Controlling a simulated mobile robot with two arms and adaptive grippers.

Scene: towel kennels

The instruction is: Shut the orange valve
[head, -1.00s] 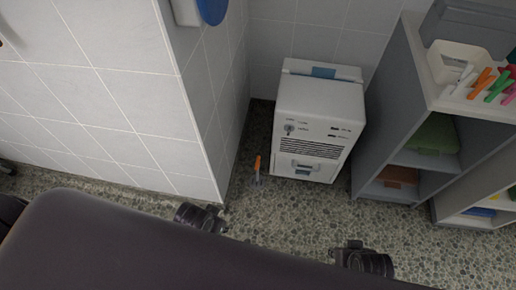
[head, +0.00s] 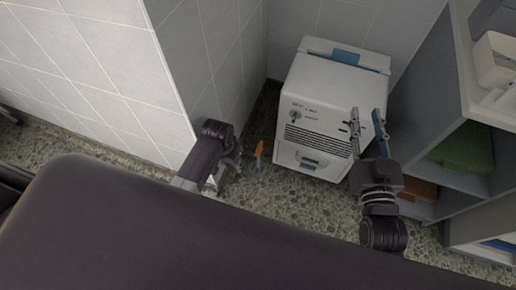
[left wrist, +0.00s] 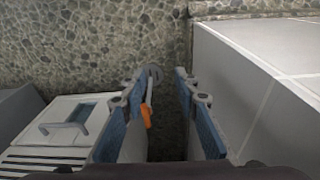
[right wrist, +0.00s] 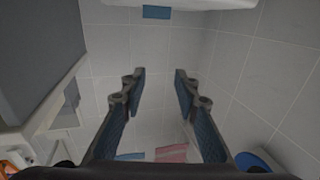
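The orange valve (head: 260,149) is a small orange lever on a grey stem low near the floor, in the gap between the tiled wall corner and the white machine. In the left wrist view its orange handle (left wrist: 146,116) shows just beside the left finger, apart from the wall. My left gripper (head: 232,160) is a little left of the valve; in the left wrist view its blue-padded fingers are spread (left wrist: 166,75). My right gripper (head: 370,112) is raised in front of the machine's right side, fingers apart and empty; the right wrist view shows the gap (right wrist: 160,75).
The white machine (head: 330,100) stands right of the valve. A tiled wall corner (head: 185,100) juts out close to my left gripper. A grey shelf (head: 425,100) with a green folded cloth (head: 466,146) stands at the right. Pebbled floor (head: 270,205) is free in front.

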